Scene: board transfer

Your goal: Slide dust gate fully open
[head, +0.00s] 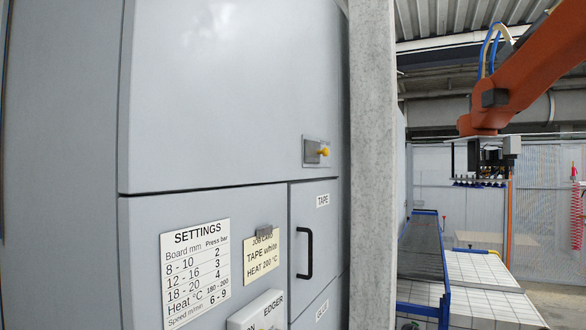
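A small grey metal plate (309,150) with a yellow knob (324,152) is mounted on the upper grey machine panel (235,90), near its right edge. It looks like the dust gate, but no label on it confirms this. The knob sits toward the right side of the plate. I cannot tell how far the gate is open. My gripper is not in view.
A grey upright post (373,170) stands just right of the panel. Below are a TAPE door with a black handle (306,254), a SETTINGS sign (196,270) and a job card (262,257). An orange arm (530,75) hangs over white tables (480,268) at right.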

